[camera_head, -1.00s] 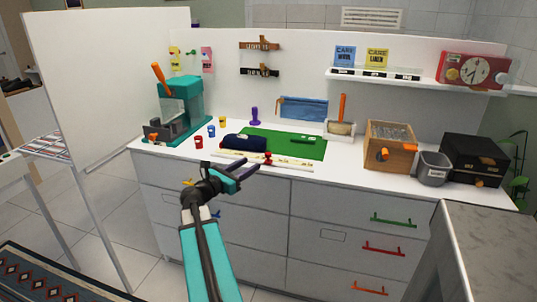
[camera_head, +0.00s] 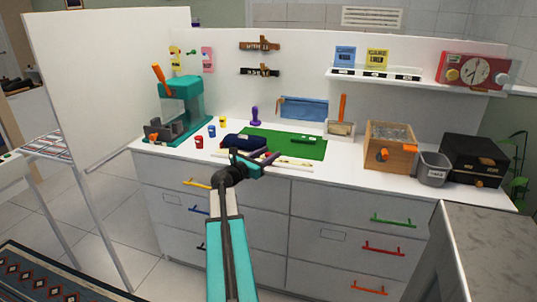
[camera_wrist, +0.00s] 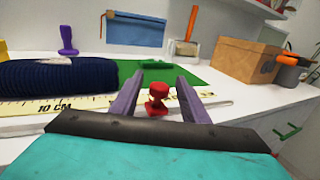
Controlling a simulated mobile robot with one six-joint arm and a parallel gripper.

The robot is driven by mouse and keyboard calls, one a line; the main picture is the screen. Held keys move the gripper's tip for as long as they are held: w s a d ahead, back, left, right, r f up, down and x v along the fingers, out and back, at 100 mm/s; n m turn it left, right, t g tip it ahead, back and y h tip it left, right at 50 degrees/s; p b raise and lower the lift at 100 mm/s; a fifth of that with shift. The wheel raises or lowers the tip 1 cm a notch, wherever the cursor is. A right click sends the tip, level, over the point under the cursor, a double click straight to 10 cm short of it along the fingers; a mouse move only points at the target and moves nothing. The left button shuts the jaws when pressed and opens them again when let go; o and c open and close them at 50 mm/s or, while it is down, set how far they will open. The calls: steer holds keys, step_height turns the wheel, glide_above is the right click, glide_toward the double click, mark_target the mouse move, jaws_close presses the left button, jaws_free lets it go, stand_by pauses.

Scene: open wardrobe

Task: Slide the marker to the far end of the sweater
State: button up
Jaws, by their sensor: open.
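The marker is a red knob (camera_wrist: 158,98) on a cream measuring strip (camera_wrist: 60,108) marked "10 CM". The strip runs along the front of the folded navy sweater (camera_head: 243,141), which also shows in the wrist view (camera_wrist: 58,76). The marker is to the right of the sweater's right end. My gripper (camera_head: 256,155) is open, with its two purple fingers either side of the marker in the wrist view (camera_wrist: 160,76). I cannot tell whether a finger touches it. In the head view my gripper mostly hides the marker.
A green mat (camera_head: 300,145) lies behind the strip. A wooden box (camera_head: 388,160), a grey bin (camera_head: 433,167) and a black box (camera_head: 475,160) stand at the right. Small red and blue cups and a teal machine (camera_head: 182,98) are at the left.

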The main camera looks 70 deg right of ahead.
steer(key=shift+d, duration=0.1)
jaws_close()
steer(key=shift+d, duration=0.1)
stand_by(0.3)
